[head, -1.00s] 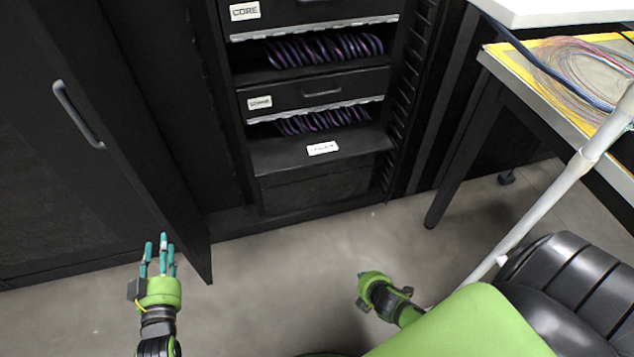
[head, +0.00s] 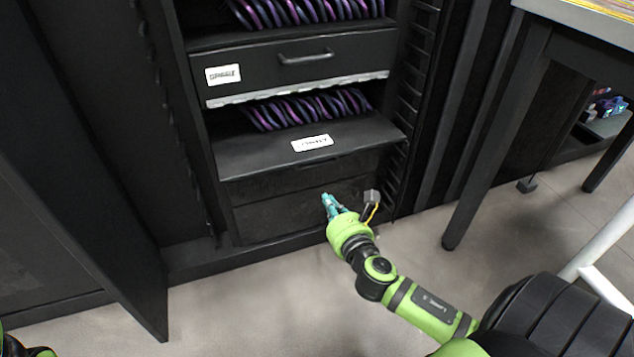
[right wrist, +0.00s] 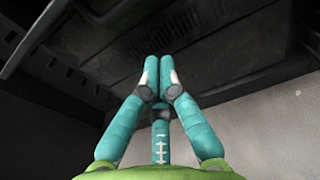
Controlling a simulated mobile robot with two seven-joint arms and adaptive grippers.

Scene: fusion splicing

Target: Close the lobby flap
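The lobby flap (head: 262,146) is the lowest black flap in the cabinet. It sticks out nearly level below the lower row of purple cables, and its white label (head: 312,143) faces up. My right gripper (head: 328,198) is a green hand with teal fingers. It is below the flap's front edge, apart from it, in front of the cabinet's dark lower part. In the right wrist view its fingers (right wrist: 159,80) are drawn together with nothing between them, under a dark overhanging surface. Only green bits of my left arm show at the lower left corner; its fingers are out of view.
Above the flap is a closed black panel (head: 292,65) with a handle and label. Coiled purple cables (head: 308,108) lie behind the flap. An open cabinet door (head: 75,215) stands at left. A table leg (head: 497,130) is at right. Grey floor (head: 245,310) is clear in front.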

